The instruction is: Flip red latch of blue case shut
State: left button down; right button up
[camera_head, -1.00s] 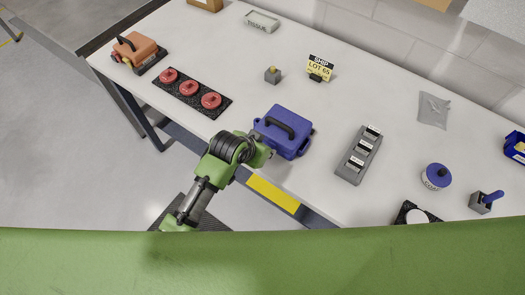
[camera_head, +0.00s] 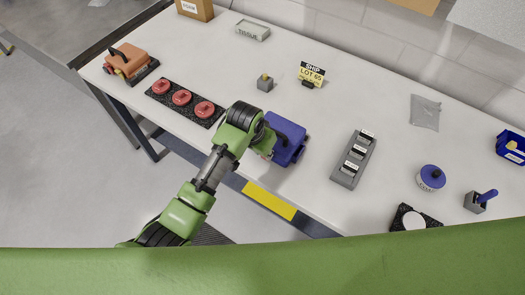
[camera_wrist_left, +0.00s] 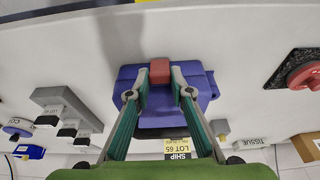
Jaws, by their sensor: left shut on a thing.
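The blue case (camera_head: 290,135) stands near the front edge of the table, its left front side hidden behind my left arm. In the left wrist view the case (camera_wrist_left: 207,90) fills the middle, and its red latch (camera_wrist_left: 160,66) shows at the middle of the near side. My left gripper (camera_wrist_left: 161,78) has its two fingertips on either side of the red latch, shut on it. In the head view this gripper (camera_head: 268,148) is mostly hidden by its own wrist. I cannot tell how far the latch is turned. My right gripper is not in view.
A black plate with several red knobs (camera_head: 181,98) lies left of the case. A grey switch block (camera_head: 343,177) stands to its right. An orange case (camera_head: 128,60) is at the far left. Behind the blue case are a small grey block (camera_head: 265,85) and a SHIP sign (camera_head: 311,71).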

pick_arm(q)
jog(key=c, duration=1.8)
grip_release()
jog(key=shift+f, duration=0.1)
jog(key=v, duration=1.2)
